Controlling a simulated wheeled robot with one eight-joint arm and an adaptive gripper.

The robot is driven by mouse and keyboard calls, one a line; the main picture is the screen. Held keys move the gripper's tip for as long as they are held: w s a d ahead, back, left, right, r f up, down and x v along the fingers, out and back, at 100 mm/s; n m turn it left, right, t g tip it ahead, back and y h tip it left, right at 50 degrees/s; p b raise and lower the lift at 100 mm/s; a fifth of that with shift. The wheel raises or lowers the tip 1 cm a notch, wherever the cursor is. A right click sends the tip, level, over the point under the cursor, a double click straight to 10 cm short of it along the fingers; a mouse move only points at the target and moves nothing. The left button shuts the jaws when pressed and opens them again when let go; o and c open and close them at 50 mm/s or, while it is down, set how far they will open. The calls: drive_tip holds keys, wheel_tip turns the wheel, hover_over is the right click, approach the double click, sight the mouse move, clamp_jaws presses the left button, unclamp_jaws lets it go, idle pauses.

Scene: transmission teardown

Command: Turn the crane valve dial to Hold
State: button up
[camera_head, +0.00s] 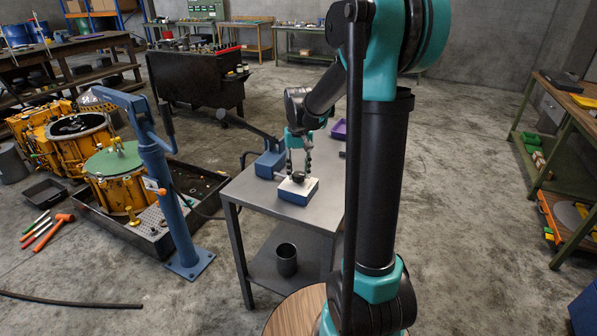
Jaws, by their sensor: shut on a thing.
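The crane valve dial (298,177) is a small dark knob on top of a blue box with a pale top plate (311,185), which sits near the front of the grey metal cart (244,192). My gripper (299,173) points down from above with its dark fingers at the knob, shut on it. The fingers hide part of the dial, and its markings are too small to read. A blue crane (167,185) stands on a floor plate to the left of the cart.
A blue pump with a black lever (268,163) stands behind the box on the cart. A purple tray (339,130) lies farther back. A dark cup (286,260) stands on the lower shelf. Orange transmission housings (118,192) stand left. Open floor lies to the right.

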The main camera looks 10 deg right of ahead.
drive_tip(key=n, duration=1.2)
drive_tip(key=shift+n, duration=2.2)
drive_tip(key=o, duration=1.1)
drive_tip(key=shift+o, duration=0.2)
